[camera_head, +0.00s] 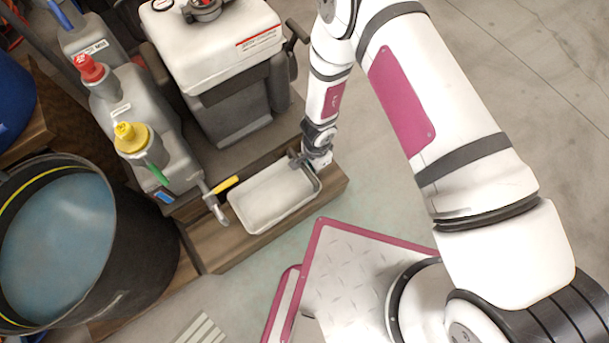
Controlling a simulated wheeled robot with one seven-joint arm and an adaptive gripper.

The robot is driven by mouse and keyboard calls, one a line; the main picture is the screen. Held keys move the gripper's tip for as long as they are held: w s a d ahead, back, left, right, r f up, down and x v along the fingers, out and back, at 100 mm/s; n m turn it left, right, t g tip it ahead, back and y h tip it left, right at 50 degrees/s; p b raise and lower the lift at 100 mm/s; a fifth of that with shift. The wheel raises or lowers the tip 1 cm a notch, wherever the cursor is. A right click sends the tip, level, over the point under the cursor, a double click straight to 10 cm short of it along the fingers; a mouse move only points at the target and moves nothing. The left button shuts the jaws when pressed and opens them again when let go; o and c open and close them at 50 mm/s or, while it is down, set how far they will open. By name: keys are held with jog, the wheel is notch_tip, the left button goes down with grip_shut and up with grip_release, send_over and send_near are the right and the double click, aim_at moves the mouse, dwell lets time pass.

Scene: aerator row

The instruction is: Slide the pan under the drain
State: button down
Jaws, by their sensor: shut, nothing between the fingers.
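A shallow, pale grey rectangular pan (272,198) lies on a low wooden platform, tilted in the picture, and looks empty. A metal drain spout (216,207) with a yellow lever (224,185) sticks out just left of the pan's left end. The spout's mouth appears beside the pan rather than over it, though height is hard to judge from above. My gripper (303,163) points down at the pan's upper right end. Its fingers look shut and empty; whether they touch the rim I cannot tell, as the fingertips are partly hidden.
A black tub (140,245) of bluish liquid stands at the left. Grey machines with red (88,67) and yellow (130,137) caps and a white-topped tank (215,45) stand behind the pan. The wooden platform (215,252) has a front edge; open floor (540,70) lies right.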

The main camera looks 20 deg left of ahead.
aim_at(288, 190)
jog(key=shift+s+a, duration=1.05)
jog(key=shift+s, duration=0.3)
jog(key=shift+s+a, duration=1.05)
jog(key=shift+s, duration=0.3)
jog(key=shift+s+a, duration=1.05)
jog(key=shift+s, duration=0.3)
notch_tip(288, 190, up, 9)
jog(key=w+d+p, duration=0.2)
jog(key=p, duration=0.6)
jog(key=shift+w, duration=0.25)
